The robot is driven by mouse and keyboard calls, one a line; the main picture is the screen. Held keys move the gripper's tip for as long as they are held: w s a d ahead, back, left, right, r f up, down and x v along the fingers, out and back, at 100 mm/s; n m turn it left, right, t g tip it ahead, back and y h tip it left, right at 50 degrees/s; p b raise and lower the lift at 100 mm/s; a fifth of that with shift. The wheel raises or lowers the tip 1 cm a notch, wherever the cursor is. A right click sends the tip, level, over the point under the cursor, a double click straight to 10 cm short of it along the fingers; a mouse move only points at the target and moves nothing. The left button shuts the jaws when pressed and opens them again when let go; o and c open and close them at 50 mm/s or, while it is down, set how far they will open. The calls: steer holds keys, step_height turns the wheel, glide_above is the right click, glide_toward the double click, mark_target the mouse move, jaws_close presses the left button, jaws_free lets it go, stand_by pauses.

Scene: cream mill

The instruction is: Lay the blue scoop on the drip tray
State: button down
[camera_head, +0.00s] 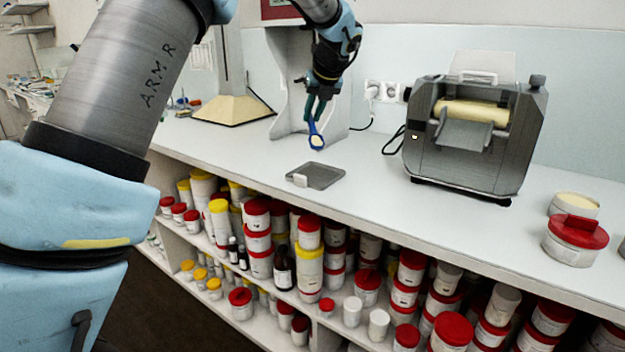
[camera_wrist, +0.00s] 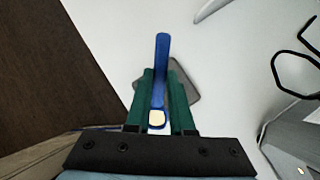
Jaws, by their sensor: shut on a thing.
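The blue scoop (camera_head: 316,141) hangs from my gripper (camera_head: 317,108) above the white counter, its bowl end down and pale inside. My gripper is shut on the scoop. In the wrist view the scoop (camera_wrist: 161,70) sits between the green fingers of my gripper (camera_wrist: 160,98), and its pale bowl shows near the finger bases. The drip tray (camera_head: 322,176) is a flat dark grey tray on the counter, below the scoop and apart from it. In the wrist view the tray (camera_wrist: 184,82) is partly hidden behind the fingers and scoop.
The grey mill (camera_head: 470,140) with a cream roller stands to the right of the tray. A white upright stand (camera_head: 296,85) is behind the scoop. A red-lidded tub (camera_head: 575,240) is at the far right. The counter's front edge is close to the tray, above shelves of jars.

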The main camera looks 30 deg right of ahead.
steer(key=shift+m, duration=0.3)
steer(key=f, duration=0.6)
steer(key=d+f+p, duration=0.1)
steer(key=f, duration=0.2)
steer(key=shift+s+f, duration=0.1)
steer(key=shift+f, duration=0.05)
steer(key=shift+f, duration=0.1)
steer(key=c, duration=0.8)
jaws_free()
